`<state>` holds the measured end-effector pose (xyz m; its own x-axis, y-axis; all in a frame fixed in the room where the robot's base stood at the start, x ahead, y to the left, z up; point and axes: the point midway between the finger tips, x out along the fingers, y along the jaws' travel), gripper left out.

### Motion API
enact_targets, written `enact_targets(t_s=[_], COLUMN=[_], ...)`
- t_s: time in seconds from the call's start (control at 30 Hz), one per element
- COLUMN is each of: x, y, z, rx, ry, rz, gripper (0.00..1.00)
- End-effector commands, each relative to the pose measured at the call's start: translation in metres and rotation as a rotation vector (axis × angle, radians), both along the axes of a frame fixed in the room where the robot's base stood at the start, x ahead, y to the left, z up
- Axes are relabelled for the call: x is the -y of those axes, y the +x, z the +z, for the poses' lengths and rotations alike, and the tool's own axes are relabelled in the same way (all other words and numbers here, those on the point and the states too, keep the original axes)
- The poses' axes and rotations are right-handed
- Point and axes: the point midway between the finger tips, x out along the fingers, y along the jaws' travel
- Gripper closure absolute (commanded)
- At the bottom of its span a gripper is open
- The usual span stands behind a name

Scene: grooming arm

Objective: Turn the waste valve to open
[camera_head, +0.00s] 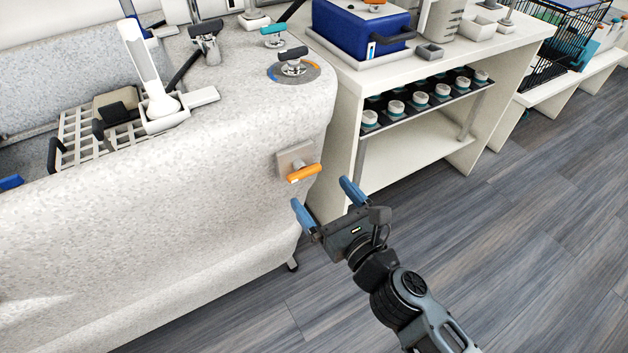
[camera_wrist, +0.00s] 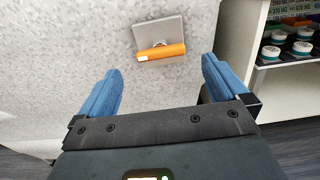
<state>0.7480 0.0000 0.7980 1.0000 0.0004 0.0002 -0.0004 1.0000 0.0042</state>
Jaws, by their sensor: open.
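The waste valve is an orange lever handle (camera_head: 304,173) on a grey square plate (camera_head: 290,157), fixed to the front of the speckled tub (camera_head: 150,230) near its right corner. The handle lies roughly level across the plate. In the wrist view the orange handle (camera_wrist: 161,52) is ahead of my gripper, centred between the fingers and beyond their tips. My gripper (camera_head: 324,196) is open and empty, with blue fingers spread wide. It also shows in the wrist view (camera_wrist: 164,78). The fingers appear apart from the handle.
A white shelf unit (camera_head: 420,158) with several small jars stands right of the tub. A round dial with a dark handle (camera_head: 293,62) sits on the tub's top, above the valve. A blue box (camera_head: 345,38) is on the counter. Grey floor at right is clear.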

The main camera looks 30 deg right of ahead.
Motion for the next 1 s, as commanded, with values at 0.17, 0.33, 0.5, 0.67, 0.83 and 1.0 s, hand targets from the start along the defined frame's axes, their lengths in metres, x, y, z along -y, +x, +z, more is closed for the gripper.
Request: enact_targets(t_s=[0.17,0.33,0.5,0.67,0.83,1.0], x=[-0.001,0.000,0.000,0.000,0.000,0.000], y=[0.029,0.048,0.055,0.056,0.056,0.056], z=[0.003,0.002,0.001,0.000,0.000,0.000], rx=[0.002,0.001,0.000,0.000,0.000,0.000], ry=[-0.001,-0.004,-0.004,-0.004,-0.004,-0.004], rz=[0.001,0.001,0.000,0.000,0.000,0.000], gripper=[0.00,0.00,0.00,0.00,0.09,0.25])
